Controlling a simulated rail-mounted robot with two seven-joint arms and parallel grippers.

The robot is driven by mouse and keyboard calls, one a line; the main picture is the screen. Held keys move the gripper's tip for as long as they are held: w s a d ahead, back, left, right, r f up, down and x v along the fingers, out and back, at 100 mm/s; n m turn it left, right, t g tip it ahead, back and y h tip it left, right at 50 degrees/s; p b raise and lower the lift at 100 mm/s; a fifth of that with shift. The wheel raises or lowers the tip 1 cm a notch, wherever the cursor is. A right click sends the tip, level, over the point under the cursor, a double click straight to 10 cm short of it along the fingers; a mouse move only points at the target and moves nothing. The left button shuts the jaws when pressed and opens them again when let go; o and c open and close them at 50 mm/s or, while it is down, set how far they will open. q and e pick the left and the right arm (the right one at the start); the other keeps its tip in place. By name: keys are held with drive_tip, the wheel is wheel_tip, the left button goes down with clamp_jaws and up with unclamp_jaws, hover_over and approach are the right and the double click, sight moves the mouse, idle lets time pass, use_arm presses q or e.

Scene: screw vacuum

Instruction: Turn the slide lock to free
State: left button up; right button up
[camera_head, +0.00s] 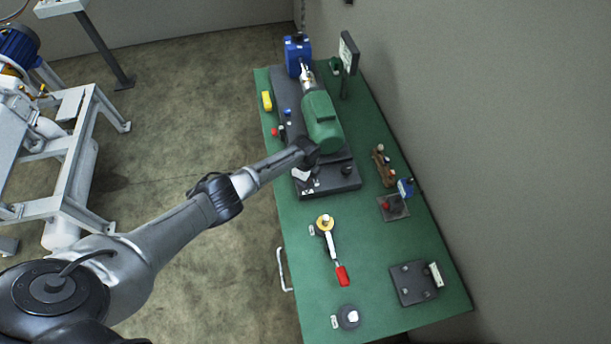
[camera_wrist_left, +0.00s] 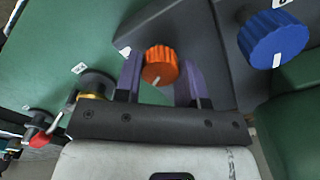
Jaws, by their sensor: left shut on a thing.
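In the left wrist view an orange round knob (camera_wrist_left: 160,66) with a white pointer mark stands on a dark grey base (camera_wrist_left: 195,35). It is likely the slide lock, but no readable label confirms this. My left gripper (camera_wrist_left: 161,76) has its two purple fingers on either side of the orange knob and is shut on it. In the head view my left gripper (camera_head: 306,170) is at the near end of the dark base (camera_head: 335,188), beside the green motor (camera_head: 322,122), and my arm hides the knob. My right gripper is not in view.
A blue knob (camera_wrist_left: 275,38) with a white mark stands close to the right of the orange one. A blue unit (camera_head: 297,55) is at the far end.

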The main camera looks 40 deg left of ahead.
use_arm(q)
drive_tip(key=n+p, duration=0.1)
drive_tip(key=n, duration=0.5)
drive_tip(key=n+p, duration=0.1)
drive_tip(key=n, duration=0.3)
drive_tip(key=shift+w+n, duration=0.1)
drive_tip(key=shift+n, duration=0.7)
drive_tip(key=o, duration=0.9)
drive_tip(key=shift+o, duration=0.2)
